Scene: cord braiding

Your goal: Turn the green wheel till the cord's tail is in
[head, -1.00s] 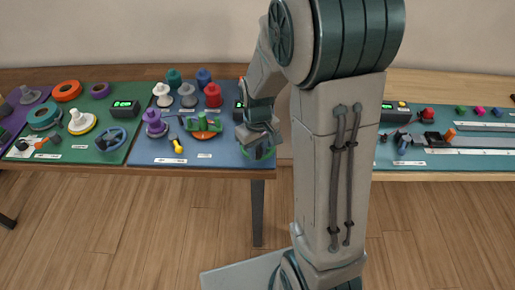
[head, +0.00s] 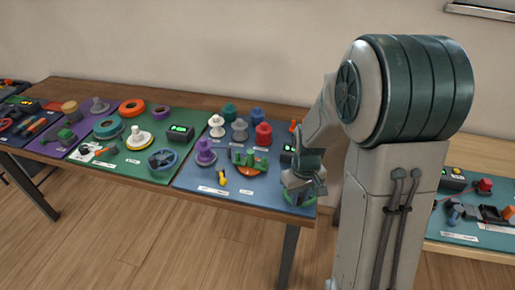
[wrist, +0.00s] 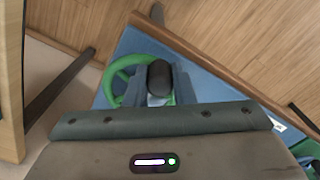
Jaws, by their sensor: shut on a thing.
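The green wheel (head: 294,201) lies at the front right corner of the blue mat and is mostly hidden by my gripper (head: 302,188) in the head view. The wrist view shows part of its green rim and spokes (wrist: 117,72). A dark rounded knob (wrist: 159,76) stands up from it. My gripper (wrist: 158,97) is shut on this knob, with a finger on each side. On the same mat, a small green device sits on an orange disc (head: 250,169). I cannot make out the cord's tail in either view.
The blue mat (head: 262,197) also holds a purple spool (head: 206,153), a yellow-handled tool (head: 222,178) and several coloured spools at the back. A display box (head: 287,155) stands behind my gripper. A green mat (head: 155,172) lies to the left. The table's front edge is close to the wheel.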

